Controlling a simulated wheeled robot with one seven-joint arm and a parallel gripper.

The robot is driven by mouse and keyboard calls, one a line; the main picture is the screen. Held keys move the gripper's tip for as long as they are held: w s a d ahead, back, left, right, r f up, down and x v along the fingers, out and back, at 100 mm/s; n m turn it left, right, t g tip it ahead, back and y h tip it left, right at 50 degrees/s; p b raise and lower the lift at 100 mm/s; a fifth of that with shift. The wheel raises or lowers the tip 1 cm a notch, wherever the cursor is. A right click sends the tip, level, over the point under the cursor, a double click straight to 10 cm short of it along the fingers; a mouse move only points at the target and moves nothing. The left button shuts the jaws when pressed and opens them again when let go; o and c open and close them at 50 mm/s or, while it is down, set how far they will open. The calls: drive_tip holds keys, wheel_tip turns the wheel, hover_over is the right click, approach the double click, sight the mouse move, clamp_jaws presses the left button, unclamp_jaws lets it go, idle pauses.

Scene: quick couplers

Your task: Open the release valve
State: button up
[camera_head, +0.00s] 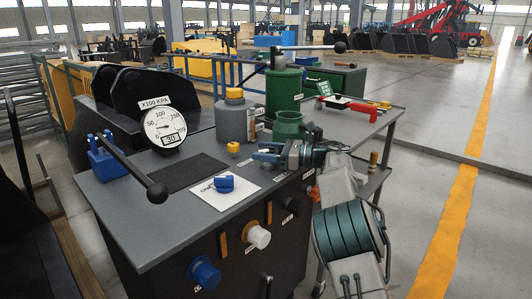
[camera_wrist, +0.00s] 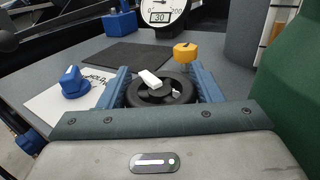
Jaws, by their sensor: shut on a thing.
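A black round knob (camera_wrist: 160,90) with white marks on top sits between my fingers in the wrist view; I take it to be the release valve. My gripper (camera_wrist: 161,76) is shut on it, with one blue finger on each side. In the head view my gripper (camera_head: 266,156) is low over the worktable, beside the green cylinder (camera_head: 283,92), and its fingers hide the knob. A round gauge (camera_head: 164,127) stands at the back left, its small display showing 30; it also shows at the top of the wrist view (camera_wrist: 162,10).
A blue cap (camera_head: 224,184) lies on a white sheet (camera_head: 212,200). A yellow cap (camera_head: 233,147) stands before a grey bottle (camera_head: 236,119). A long ball-ended lever (camera_head: 134,172) crosses the left side; another (camera_head: 310,47) extends over the green cylinder. The dark mat (camera_head: 187,171) is clear.

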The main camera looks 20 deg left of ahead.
sight(266, 149)
idle(0.3)
drive_tip(key=o, duration=1)
drive_tip(key=shift+s+a, duration=0.1)
drive_tip(key=shift+a, duration=0.05)
drive_tip(key=r, duration=0.1)
drive_tip(key=r+p, duration=0.1)
drive_tip(key=r, duration=0.3)
drive_tip(key=shift+d+p, duration=0.3)
drive_tip(key=shift+d, duration=0.1)
drive_tip(key=d+r, duration=0.2)
drive_tip(key=d, duration=0.1)
drive_tip(key=d+r+p, duration=0.1)
drive_tip(key=d+r, duration=0.1)
drive_tip(key=d, duration=0.2)
drive_tip(key=d+r, duration=0.2)
drive_tip(key=d, duration=0.2)
